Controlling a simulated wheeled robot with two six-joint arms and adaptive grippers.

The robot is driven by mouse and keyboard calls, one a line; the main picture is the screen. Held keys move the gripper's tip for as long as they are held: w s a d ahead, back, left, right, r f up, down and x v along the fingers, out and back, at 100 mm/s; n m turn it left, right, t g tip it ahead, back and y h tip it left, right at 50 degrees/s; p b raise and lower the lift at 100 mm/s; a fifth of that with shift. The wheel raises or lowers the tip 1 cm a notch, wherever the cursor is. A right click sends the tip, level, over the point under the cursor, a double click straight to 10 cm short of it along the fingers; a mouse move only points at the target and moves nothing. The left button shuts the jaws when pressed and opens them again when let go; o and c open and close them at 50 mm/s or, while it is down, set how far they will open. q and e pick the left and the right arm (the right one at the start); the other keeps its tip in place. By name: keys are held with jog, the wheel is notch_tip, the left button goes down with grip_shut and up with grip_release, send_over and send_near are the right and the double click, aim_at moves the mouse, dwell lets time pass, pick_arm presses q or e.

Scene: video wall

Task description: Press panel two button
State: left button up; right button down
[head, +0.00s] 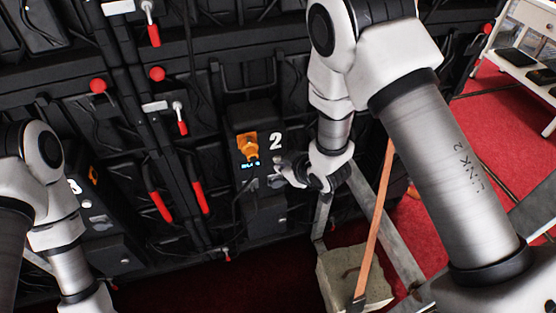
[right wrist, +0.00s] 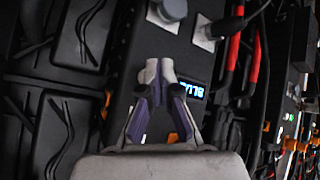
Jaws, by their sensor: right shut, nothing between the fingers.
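Panel two is a black box (head: 242,150) on the video wall, marked with a white "2", in the middle of the head view. A round grey button (right wrist: 172,10) on a square plate is at the top of the right wrist view. My right gripper (head: 279,165) is shut and empty in front of the box's right side. Its fingertips (right wrist: 160,68) appear below the button; contact cannot be told. My left gripper is out of view.
A black cable plugs into a square socket (right wrist: 204,36) beside the button. Another panel (head: 100,215) stands at left, partly behind my left arm. Red-handled levers (head: 160,206) line the wall. A concrete block (head: 345,275) and metal struts stand below my right arm.

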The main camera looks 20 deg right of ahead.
jog(key=shift+w, duration=0.4)
jog(key=shift+s, duration=0.15)
dwell(0.4)
jog(key=shift+s, duration=0.75)
jog(key=s, duration=0.5)
jog(key=shift+d, duration=0.1)
dwell(0.6)
